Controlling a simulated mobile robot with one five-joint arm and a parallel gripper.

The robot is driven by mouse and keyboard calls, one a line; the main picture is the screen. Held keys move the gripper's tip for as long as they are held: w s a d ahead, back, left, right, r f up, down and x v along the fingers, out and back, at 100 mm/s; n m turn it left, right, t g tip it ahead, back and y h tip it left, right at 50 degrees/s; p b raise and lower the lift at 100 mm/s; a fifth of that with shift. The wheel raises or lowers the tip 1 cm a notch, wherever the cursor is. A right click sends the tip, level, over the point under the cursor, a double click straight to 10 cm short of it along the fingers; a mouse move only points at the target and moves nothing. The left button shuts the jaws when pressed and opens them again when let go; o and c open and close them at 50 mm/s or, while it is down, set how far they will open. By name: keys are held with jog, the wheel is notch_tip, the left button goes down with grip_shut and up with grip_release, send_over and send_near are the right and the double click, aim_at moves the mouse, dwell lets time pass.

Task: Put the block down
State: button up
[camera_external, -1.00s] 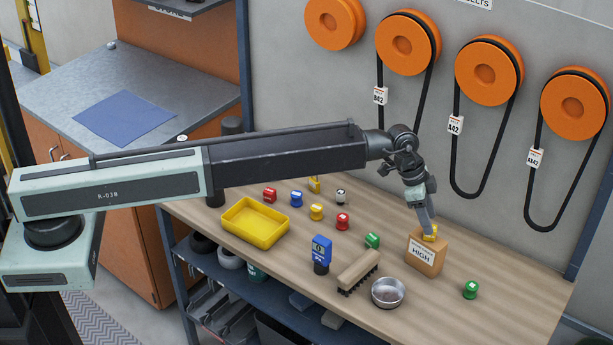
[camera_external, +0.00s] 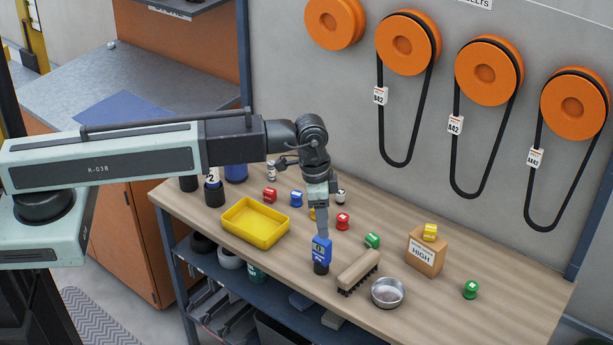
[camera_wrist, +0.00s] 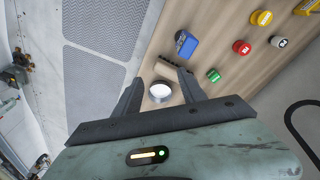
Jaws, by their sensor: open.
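A yellow block (camera_external: 430,232) rests on top of the cardboard box marked HIGH (camera_external: 425,257), at the right of the bench. My gripper (camera_external: 324,237) is well to the left of that box. It is open, and nothing is held between its fingers in the wrist view (camera_wrist: 159,76). In the external view its fingertips overlap the top of a blue device (camera_external: 321,252). In the wrist view that device (camera_wrist: 186,43) lies beyond the fingers, not between them. The yellow block on the box is not seen in the wrist view.
A yellow tray (camera_external: 256,240) stands at left. A brush (camera_external: 358,270) and a metal bowl (camera_external: 388,293) are near the front edge. The bench right of the box is mostly clear.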

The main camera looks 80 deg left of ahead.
jog(key=s+n+g, duration=0.1)
jog(key=s, duration=1.1)
jog(key=shift+s+d+f+n+y, duration=0.15)
jog(key=shift+d+n+y, duration=0.15)
jog(key=shift+d, duration=0.1)
